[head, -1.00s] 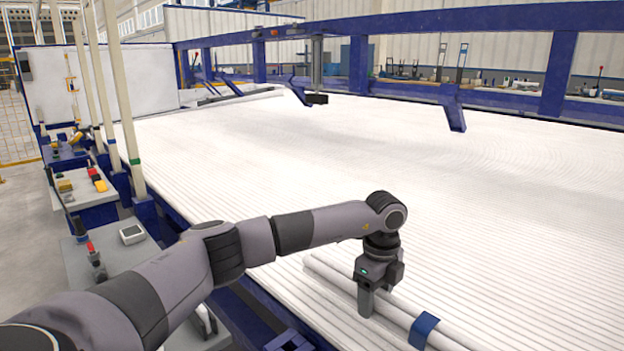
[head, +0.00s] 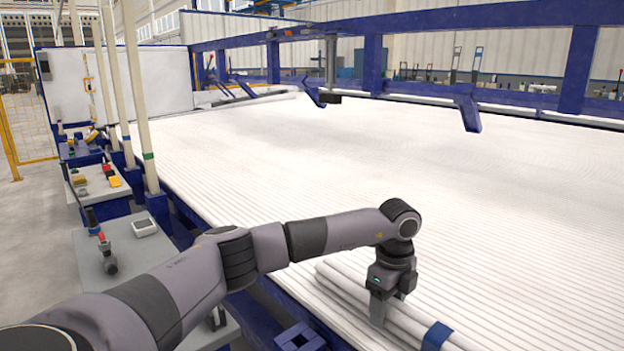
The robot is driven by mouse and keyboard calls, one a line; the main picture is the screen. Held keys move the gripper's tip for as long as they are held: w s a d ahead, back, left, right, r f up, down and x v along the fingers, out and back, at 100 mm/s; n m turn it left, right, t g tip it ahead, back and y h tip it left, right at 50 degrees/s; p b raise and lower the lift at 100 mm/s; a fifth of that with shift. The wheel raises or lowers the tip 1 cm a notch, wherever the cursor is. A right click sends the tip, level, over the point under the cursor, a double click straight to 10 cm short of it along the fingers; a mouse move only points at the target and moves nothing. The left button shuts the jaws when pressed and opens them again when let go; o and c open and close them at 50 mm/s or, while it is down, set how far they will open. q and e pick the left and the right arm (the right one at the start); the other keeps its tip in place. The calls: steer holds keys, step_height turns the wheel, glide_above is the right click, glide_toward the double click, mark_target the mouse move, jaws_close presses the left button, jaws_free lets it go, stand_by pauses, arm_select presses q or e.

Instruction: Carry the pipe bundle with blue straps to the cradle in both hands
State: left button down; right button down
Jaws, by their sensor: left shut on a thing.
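The pipe bundle (head: 345,287) is made of white pipes and lies at the bottom right of the head view, at the near side of the bed of white pipes. One blue strap (head: 437,336) shows around it near the bottom edge. The bundle's right part runs out of the picture. My left gripper (head: 378,312) points down and is shut on the bundle, between its far end and the blue strap. My right gripper is not in view. No cradle can be made out.
The wide bed of white pipes (head: 300,180) fills the middle, with a blue frame (head: 375,62) behind it. Upright posts (head: 135,100) stand at the left. A grey side table (head: 125,245) there carries tools and a small white box (head: 144,228).

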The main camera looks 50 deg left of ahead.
arm_select(q)
steer(key=shift+f, duration=0.3)
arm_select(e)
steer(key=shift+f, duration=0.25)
arm_select(q)
steer(key=shift+c, duration=1.6)
jaws_free()
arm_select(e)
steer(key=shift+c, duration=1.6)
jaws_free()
arm_select(q)
steer(key=shift+r, duration=0.1)
step_height(320, 180, up, 12)
steer(key=shift+f, duration=0.25)
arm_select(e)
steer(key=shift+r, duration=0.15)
arm_select(q)
steer(key=shift+r, duration=0.2)
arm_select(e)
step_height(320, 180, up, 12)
